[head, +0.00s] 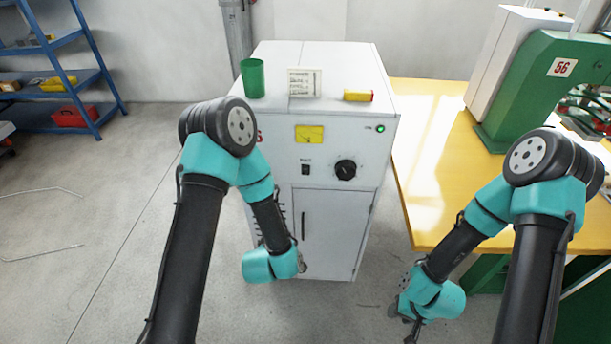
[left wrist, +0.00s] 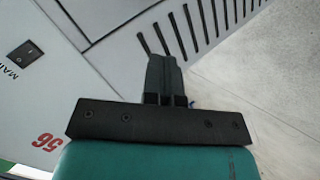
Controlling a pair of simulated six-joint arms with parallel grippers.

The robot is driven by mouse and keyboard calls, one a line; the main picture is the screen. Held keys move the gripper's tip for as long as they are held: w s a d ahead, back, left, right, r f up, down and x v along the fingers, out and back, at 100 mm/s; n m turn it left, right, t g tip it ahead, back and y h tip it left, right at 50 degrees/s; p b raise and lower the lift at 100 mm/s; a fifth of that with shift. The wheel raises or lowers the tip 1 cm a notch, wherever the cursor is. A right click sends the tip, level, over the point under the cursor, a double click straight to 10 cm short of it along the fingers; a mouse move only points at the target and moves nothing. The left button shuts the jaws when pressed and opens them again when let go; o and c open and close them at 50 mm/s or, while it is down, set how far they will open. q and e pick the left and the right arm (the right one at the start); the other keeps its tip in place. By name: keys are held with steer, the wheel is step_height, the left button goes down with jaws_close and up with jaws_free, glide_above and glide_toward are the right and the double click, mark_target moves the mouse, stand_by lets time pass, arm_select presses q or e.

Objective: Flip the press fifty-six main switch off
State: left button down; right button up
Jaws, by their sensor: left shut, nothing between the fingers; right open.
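The white cabinet (head: 335,235) carries a small black main switch (head: 305,169) on its front panel, left of a round black knob. In the left wrist view the switch (left wrist: 25,50) lies at the upper left, beside letters reading "MA" and a red "56". I cannot tell its rocker position. A green lamp (head: 380,128) on the panel is lit. My left gripper (left wrist: 164,62) is shut and empty in front of the cabinet's vent slots, apart from the switch; in the head view its wrist hides most of it. My right gripper (head: 411,328) is open, low, right of the cabinet.
On the cabinet top stand a green cup (head: 253,78), a printed card (head: 304,83) and a yellow block with a red end (head: 358,96). A yellow table (head: 425,115) with a green press (head: 535,85) marked 56 is at the right. Blue shelves (head: 50,45) stand far left.

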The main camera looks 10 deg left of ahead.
mark_target(306, 169)
arm_select(q)
steer(key=w+d+r+n+t+y, duration=0.1)
steer(key=d+r+n+t, duration=0.2)
steer(key=r, duration=0.3)
steer(key=w+d+r+n+t+y, duration=0.1)
steer(key=d+r+n+t, duration=0.3)
steer(key=r+t, duration=0.1)
steer(key=shift+w+r+n+y, duration=0.25)
steer(key=shift+r+n+y, duration=0.05)
steer(key=shift+r, duration=0.4)
steer(key=w, duration=0.4)
steer(key=w+r, duration=0.1)
steer(key=w, duration=0.4)
steer(key=w+a, duration=0.1)
steer(key=w, duration=0.4)
steer(key=shift+r, duration=0.35)
steer(key=shift+a, duration=0.1)
